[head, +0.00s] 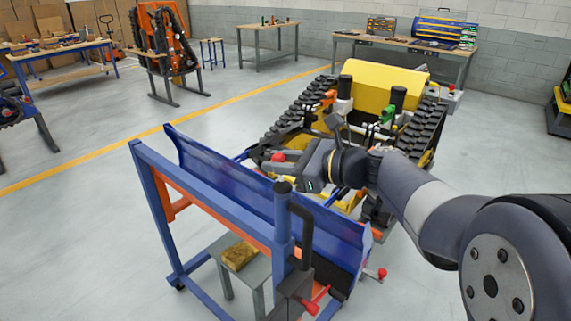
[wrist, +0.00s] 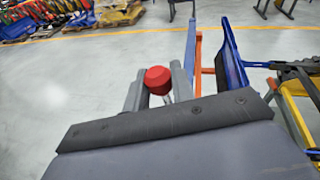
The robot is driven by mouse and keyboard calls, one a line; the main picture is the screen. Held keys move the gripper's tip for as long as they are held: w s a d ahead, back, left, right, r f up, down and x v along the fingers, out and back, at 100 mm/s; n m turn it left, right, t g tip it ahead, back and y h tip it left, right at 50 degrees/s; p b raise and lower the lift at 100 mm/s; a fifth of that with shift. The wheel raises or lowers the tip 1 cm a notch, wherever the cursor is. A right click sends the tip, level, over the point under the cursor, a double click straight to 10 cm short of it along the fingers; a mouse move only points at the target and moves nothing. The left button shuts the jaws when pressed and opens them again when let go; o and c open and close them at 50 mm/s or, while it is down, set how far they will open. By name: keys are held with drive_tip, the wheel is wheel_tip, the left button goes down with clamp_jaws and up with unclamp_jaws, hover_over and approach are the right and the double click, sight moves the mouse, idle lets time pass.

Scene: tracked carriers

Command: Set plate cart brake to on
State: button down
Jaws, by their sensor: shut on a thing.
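The plate cart (head: 147,185) is a blue frame with an orange bar, and it carries a long blue plate (head: 215,164). My gripper (head: 280,163) is above the plate's far side in the head view. It is shut on a red knob (wrist: 158,79), which has a short silver stem between the two grey fingers in the wrist view. The knob also shows at the fingertips in the head view (head: 278,157). What the stem joins is hidden. A red-ended handle (head: 316,300) and a red knob (head: 381,274) show low at the cart's near right end. I cannot tell which part is the brake.
A yellow and black tracked carrier (head: 385,85) stands just behind the cart, close to my arm. A grey stand (head: 228,262) with a tan block is under the cart. Workbenches (head: 268,36) line the back.

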drive_tip(key=shift+s+a+f+n+t+h+b, duration=0.2)
drive_tip(key=shift+s+a+n+h+b, duration=0.15)
drive_tip(key=shift+s+n+b, duration=0.35)
drive_tip(key=shift+s+a+f+n+t+h+b, duration=0.25)
drive_tip(key=shift+s+a+n+b, duration=0.15)
drive_tip(key=shift+n+b, duration=0.45)
drive_tip(key=c, duration=1.2)
unclamp_jaws()
drive_tip(key=b+v, duration=0.1)
drive_tip(key=v, duration=0.9)
drive_tip(key=shift+s+d, duration=0.2)
drive_tip(key=shift+d, duration=0.05)
drive_tip(key=shift+a+r, duration=0.1)
drive_tip(key=shift+r, duration=0.05)
drive_tip(key=p+x, duration=0.1)
drive_tip(key=x, duration=0.9)
drive_tip(key=shift+w+a, duration=0.2)
drive_tip(key=shift+w, duration=0.1)
